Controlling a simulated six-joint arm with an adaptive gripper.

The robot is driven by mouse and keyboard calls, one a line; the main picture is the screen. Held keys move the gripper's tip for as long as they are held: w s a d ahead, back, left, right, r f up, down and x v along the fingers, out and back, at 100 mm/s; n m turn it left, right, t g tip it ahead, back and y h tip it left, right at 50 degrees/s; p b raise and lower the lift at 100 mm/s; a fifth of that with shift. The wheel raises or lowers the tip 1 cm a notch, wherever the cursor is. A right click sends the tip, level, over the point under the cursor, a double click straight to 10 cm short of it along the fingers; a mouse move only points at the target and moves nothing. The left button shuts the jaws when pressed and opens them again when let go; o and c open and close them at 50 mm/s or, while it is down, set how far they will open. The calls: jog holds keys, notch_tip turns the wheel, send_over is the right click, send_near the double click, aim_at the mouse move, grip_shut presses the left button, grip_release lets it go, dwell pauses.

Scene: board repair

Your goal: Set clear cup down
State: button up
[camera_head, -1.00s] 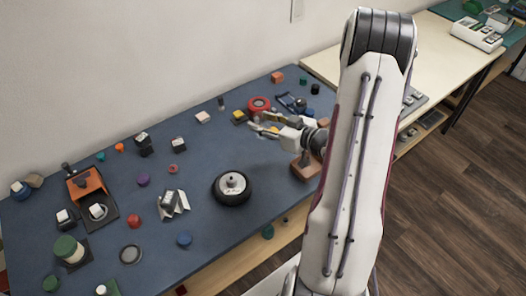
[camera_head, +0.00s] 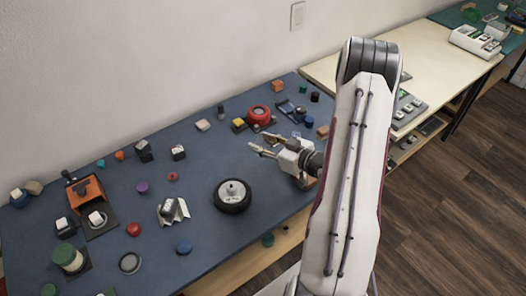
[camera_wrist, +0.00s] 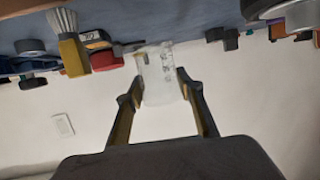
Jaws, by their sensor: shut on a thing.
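The clear cup (camera_wrist: 158,78) shows in the wrist view as a pale, see-through shape between my fingertips. My gripper (camera_wrist: 157,82) is shut on it, with one dark finger on each side. In the head view my gripper (camera_head: 262,146) is over the blue tabletop (camera_head: 205,160), behind and right of the black wheel. The cup is too faint to make out there. I cannot tell how far its base is from the table.
An orange-and-black holder (camera_head: 88,190) and several small parts are farther left. Bare table lies between the wheel and the pale block (camera_head: 203,125).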

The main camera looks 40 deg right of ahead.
jog(key=shift+f, duration=0.1)
jog(key=shift+f, duration=2)
jog(key=shift+f, duration=0.15)
jog(key=o, duration=1)
jog(key=shift+c, duration=0.2)
jog(key=shift+s+r, duration=0.1)
jog(key=shift+r, duration=0.1)
jog(key=shift+v, duration=5.9)
